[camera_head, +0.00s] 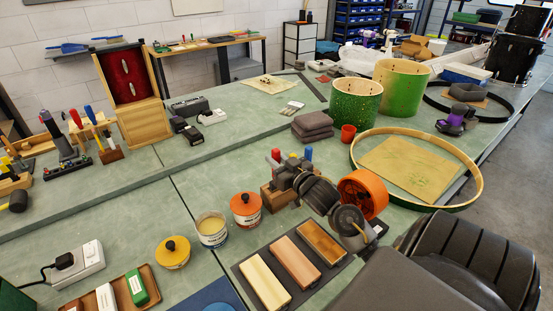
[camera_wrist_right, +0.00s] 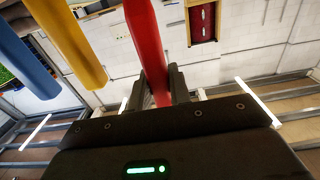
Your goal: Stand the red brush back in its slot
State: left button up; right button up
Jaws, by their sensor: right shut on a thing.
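My right gripper (camera_head: 292,178) is at the wooden brush block (camera_head: 268,196) on the green bench. In the right wrist view the gripper (camera_wrist_right: 160,88) is shut on the red brush (camera_wrist_right: 147,38), with one finger on each side of its handle. The red handle also shows in the head view (camera_head: 275,155), at the left of the yellow handle (camera_head: 292,159) and the blue handle (camera_head: 308,153). The yellow handle (camera_wrist_right: 75,45) and blue handle (camera_wrist_right: 25,55) stand apart from my fingers in the wrist view. My gripper hides the slots and the brush's lower end. My left gripper is not in view.
An orange-lidded tin (camera_head: 245,210) and an open tin (camera_head: 212,230) stand left of the block. A dark mat (camera_head: 245,270) with wooden blocks lies in front. A red cup (camera_head: 348,134) and grey cloths (camera_head: 313,127) are behind.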

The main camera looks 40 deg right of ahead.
jog(key=shift+f+b, duration=1.05)
jog(key=shift+f, duration=1.1)
jog(key=o, duration=0.8)
jog(key=s, duration=0.3)
jog(key=s+b, duration=0.1)
jog(key=s, duration=0.3)
jog(key=s+a+b, duration=0.1)
jog(key=s, duration=0.2)
jog(key=shift+s+a, duration=0.1)
jog(key=shift+s, duration=0.3)
